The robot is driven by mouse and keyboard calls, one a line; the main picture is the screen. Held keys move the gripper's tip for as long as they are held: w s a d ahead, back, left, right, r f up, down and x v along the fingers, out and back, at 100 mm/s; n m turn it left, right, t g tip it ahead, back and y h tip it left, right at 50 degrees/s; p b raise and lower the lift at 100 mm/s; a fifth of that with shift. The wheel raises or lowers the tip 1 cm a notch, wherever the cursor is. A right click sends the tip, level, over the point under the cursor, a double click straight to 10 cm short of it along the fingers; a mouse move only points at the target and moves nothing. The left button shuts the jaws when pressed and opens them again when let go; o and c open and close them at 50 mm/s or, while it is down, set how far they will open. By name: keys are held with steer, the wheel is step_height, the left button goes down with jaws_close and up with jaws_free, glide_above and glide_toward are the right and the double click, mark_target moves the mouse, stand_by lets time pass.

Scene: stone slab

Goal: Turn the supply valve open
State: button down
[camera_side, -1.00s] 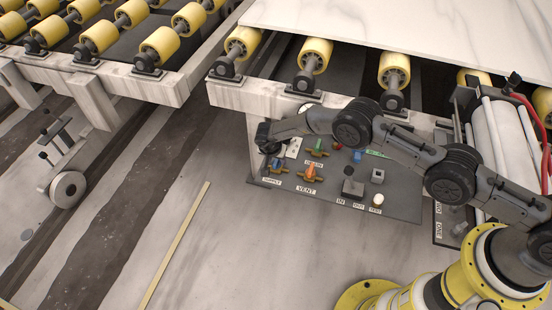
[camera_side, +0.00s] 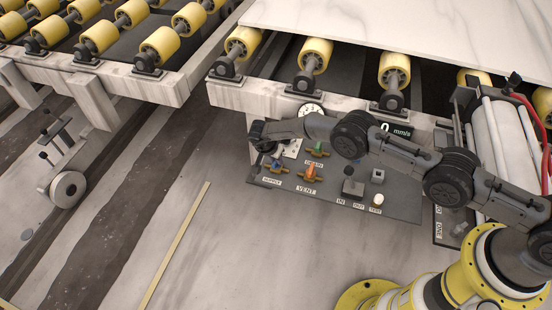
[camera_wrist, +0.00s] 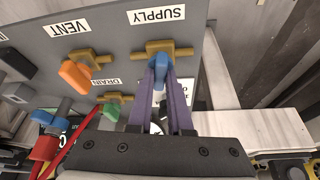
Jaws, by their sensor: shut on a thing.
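The supply valve (camera_wrist: 182,51) has a brass body and a blue handle (camera_wrist: 160,70), beside the SUPPLY label (camera_wrist: 157,15) in the wrist view. The blue handle (camera_side: 276,164) also shows at the panel's left end in the side view. My gripper (camera_wrist: 161,78) has its two purple fingers closed on the blue handle, one on each side. In the wrist view the handle points away from the brass body, toward my gripper's palm. In the side view my gripper (camera_side: 268,151) reaches the panel's left end, its fingers hard to make out.
Beside it sit the orange-handled vent valve (camera_wrist: 76,76) and green-handled drain valve (camera_wrist: 111,110). The grey panel (camera_side: 400,205) also carries a black block (camera_side: 352,188) and a pale round button (camera_side: 377,200). The roller frame (camera_side: 232,96) stands close behind my arm.

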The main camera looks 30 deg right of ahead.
steer(key=shift+w+m+g, duration=0.1)
steer(key=shift+m+g, duration=0.3)
steer(key=shift+m, duration=0.6)
steer(key=c, duration=0.8)
jaws_free()
steer(key=shift+c, duration=0.2)
steer(key=v, duration=1.4)
steer(key=shift+a, duration=0.2)
steer(key=shift+o, duration=0.3)
steer(key=shift+f, duration=0.15)
